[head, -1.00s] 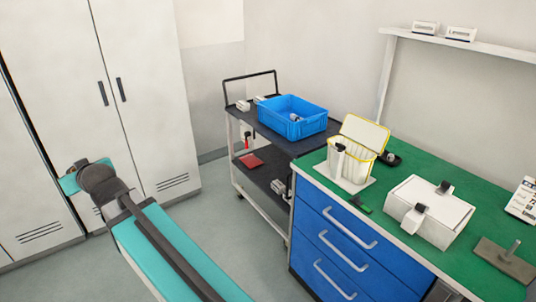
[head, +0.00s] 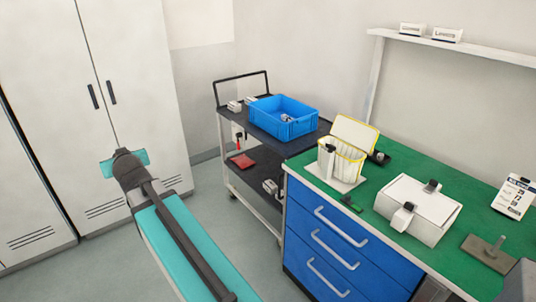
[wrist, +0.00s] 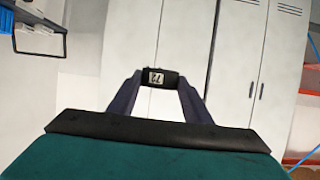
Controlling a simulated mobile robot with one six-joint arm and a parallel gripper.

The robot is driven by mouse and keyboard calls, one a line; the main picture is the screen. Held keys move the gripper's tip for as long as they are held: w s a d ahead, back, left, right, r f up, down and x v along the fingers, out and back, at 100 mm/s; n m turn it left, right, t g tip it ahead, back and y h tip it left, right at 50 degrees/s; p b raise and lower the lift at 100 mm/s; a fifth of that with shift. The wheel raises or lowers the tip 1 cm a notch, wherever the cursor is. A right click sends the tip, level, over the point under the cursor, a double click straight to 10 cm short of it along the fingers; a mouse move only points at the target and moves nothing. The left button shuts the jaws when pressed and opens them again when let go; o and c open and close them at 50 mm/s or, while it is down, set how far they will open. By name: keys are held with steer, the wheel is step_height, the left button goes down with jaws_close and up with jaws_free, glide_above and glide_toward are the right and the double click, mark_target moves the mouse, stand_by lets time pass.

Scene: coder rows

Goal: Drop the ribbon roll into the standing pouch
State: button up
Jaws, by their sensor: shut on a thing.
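The ribbon roll (wrist: 158,77) is a small dark piece with a white label, seen in the wrist view between my fingertips. My gripper (wrist: 160,84) is shut on it. In the head view my arm's end is at the left, before the cabinets, and its fingers and the roll are hidden there. The standing pouch (head: 338,166) is whitish and ribbed with a yellow rim. It stands upright with its flap raised on the green bench, well to the right of my arm. A black clip sits at its front edge.
A white box (head: 420,212) with black clasps stands right of the pouch. A blue crate (head: 283,127) is on the dark trolley (head: 262,141) left of the bench. A green piece (head: 351,203) lies by the bench's front edge. Tall cabinets (head: 140,60) stand behind my arm.

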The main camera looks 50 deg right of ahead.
steer(key=s+d+m+g+h+p, duration=0.25)
steer(key=s+d, duration=0.35)
steer(key=d, duration=0.7)
steer(key=s+d+m+g+h+p, duration=0.1)
steer(key=s+d+m+g+h, duration=0.25)
steer(key=d, duration=0.95)
steer(key=s+d+m+g+h+p, duration=0.1)
steer(key=s+d+m+h, duration=0.25)
steer(key=s+d, duration=0.65)
steer(key=s+d+r+m+g+p, duration=0.2)
steer(key=s+d+m+g, duration=0.3)
steer(key=s+d, duration=0.8)
steer(key=s+d+r+m+g+p, duration=0.2)
steer(key=s+d+m+g, duration=0.2)
steer(key=s+d, duration=0.9)
steer(key=s+g+y, duration=0.1)
steer(key=s+g, duration=0.1)
steer(key=s, duration=0.1)
steer(key=shift+r+m, duration=0.35)
steer(key=shift+f, duration=0.1)
steer(key=shift+f+p, duration=0.4)
steer(key=shift+f, duration=2.55)
steer(key=o, duration=1.2)
steer(key=shift+c, duration=0.2)
